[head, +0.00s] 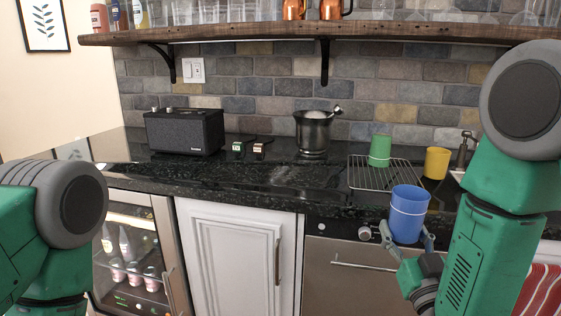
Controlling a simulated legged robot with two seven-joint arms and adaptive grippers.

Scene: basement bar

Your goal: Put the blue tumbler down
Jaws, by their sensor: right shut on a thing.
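The blue tumbler (408,213) is upright in my right gripper (407,243), at the front edge of the black counter. The gripper's fingers are on both sides of the tumbler's lower part. The tumbler overlaps the counter edge in the head view, and I cannot tell whether its base touches anything. My left arm comes in at the left edge of the head view, but its gripper is out of sight.
A wire rack (366,176) holds a green tumbler (380,150); a yellow tumbler (437,162) stands to its right. A steel ice bucket (312,134) and a black speaker (186,131) stand further left. The counter (285,180) is bare left of the rack.

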